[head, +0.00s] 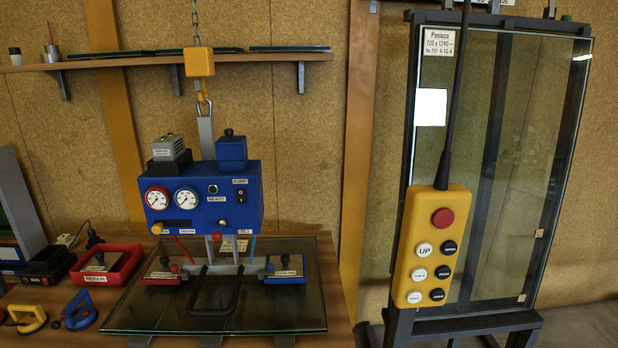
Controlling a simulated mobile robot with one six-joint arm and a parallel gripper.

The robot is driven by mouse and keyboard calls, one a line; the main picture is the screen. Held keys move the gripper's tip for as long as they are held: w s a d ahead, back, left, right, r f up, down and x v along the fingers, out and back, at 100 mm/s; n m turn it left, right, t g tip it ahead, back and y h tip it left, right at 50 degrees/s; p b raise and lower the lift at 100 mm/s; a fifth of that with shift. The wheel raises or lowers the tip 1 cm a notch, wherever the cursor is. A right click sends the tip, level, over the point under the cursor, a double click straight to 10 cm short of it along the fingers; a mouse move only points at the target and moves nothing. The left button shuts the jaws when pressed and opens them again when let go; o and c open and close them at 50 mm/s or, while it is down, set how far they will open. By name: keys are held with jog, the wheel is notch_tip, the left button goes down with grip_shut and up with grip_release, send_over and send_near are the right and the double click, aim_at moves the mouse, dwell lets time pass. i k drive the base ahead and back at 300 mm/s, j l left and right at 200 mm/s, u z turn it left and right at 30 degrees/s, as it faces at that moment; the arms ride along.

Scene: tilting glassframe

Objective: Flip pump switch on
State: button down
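A blue vacuum lifter box (218,172) hangs from a yellow hook block (199,62) over a glass pane (260,309) on the bench. The small black pump switch (241,197) is on the right of its front, under a label reading PUMP. Its position is too small to tell. A round button (213,188) sits left of it above a READY label. Two dial gauges (172,197) are on the left of the front. My gripper is not in view.
A yellow pendant control (432,247) with a red button and several others hangs at the right, before a glass pane on a rack (507,318). A black handle (215,308) juts out below the lifter.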

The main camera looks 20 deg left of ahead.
aim_at(241, 192)
jog(key=u, duration=1.4)
